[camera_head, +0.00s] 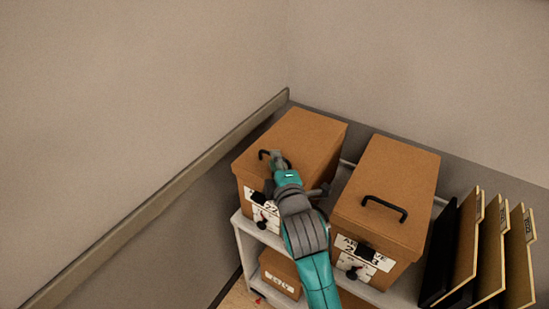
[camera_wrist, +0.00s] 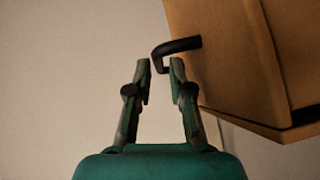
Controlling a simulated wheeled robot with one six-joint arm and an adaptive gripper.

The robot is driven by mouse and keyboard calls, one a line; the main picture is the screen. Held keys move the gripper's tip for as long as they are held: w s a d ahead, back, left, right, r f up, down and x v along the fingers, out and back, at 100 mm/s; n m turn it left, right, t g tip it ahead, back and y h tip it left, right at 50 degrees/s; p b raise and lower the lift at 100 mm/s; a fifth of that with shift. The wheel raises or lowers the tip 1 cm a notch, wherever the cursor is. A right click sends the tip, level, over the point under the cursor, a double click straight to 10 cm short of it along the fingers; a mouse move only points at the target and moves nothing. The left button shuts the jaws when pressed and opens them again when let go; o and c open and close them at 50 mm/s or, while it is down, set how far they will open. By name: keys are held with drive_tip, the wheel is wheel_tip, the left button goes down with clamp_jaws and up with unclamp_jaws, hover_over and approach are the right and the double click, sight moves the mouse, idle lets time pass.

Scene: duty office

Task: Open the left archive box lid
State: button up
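The left archive box (camera_head: 295,148) is brown cardboard and stands on a white shelf unit, with its lid lying shut on top. Its black handle (camera_head: 264,154) is on the front part of the lid. My gripper (camera_head: 277,158) is at this handle, and my arm hides part of the box front. In the wrist view the gripper (camera_wrist: 160,66) has its two fingers apart, with a gap between the tips. The handle (camera_wrist: 176,46) shows just beyond the tips, its bent end in line with the gap. I see nothing clasped between the fingers.
A second archive box (camera_head: 395,185) with a black handle stands close on the right. Several upright folders (camera_head: 492,245) stand further right. A smaller brown box (camera_head: 280,272) is on the lower shelf. Walls close off the left and back.

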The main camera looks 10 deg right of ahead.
drive_tip(key=shift+w+f, duration=0.1)
drive_tip(key=shift+w, duration=0.75)
clamp_jaws()
